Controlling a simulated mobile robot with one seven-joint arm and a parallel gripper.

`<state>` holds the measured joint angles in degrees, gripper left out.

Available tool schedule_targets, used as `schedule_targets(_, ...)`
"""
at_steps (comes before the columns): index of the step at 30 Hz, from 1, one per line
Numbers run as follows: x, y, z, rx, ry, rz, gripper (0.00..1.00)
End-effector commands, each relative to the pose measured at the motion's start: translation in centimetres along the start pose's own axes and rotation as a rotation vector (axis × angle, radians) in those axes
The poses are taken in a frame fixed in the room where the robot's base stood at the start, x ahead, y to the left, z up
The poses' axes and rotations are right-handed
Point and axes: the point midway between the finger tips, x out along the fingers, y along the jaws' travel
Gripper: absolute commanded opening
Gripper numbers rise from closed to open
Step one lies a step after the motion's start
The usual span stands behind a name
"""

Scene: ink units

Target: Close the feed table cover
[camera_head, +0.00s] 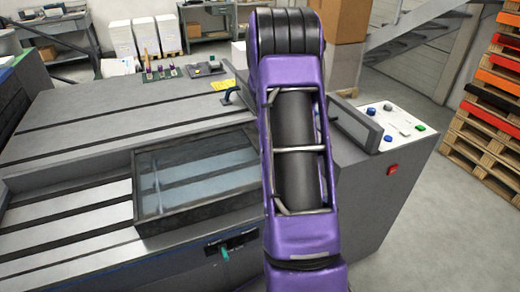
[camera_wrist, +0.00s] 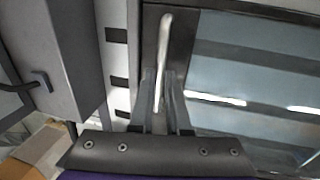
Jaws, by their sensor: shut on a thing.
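The feed table cover (camera_head: 197,166) is a dark-framed panel with a clear, bluish window. In the head view it lies low over the front of the feed table, and its right end is hidden behind my purple arm. I cannot tell its exact angle. In the wrist view the cover's window (camera_wrist: 255,75) fills the right side. A pale metal bar handle (camera_wrist: 163,45) stands along its dark frame. My gripper (camera_wrist: 163,90) is shut on this handle, its two fingers close on either side of the bar. My arm hides the gripper in the head view.
The grey machine top (camera_head: 120,108) has long dark slots. A control panel (camera_head: 395,125) with buttons is at the right. A small dark lever (camera_head: 231,95) stands behind the cover. Stacked pallets (camera_head: 485,130) stand far right, with open floor before them.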

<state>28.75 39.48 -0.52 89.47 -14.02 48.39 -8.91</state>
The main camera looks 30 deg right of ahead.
Motion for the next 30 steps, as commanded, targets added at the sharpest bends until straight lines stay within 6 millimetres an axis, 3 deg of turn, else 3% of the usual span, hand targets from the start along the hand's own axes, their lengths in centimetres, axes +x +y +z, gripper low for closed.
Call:
schedule_targets(14, 0.09, 1.0, -0.05, 0.002, 0.003, 0.004, 0.0)
schedule_targets(15, 0.1, 1.03, -0.05, 0.002, 0.003, 0.004, 0.18)
schedule_targets(20, 0.1, 0.95, -0.05, 0.002, 0.002, 0.003, 0.45)
schedule_targets(30, -0.47, 0.72, -0.07, 0.001, 0.002, 0.0, 0.45)
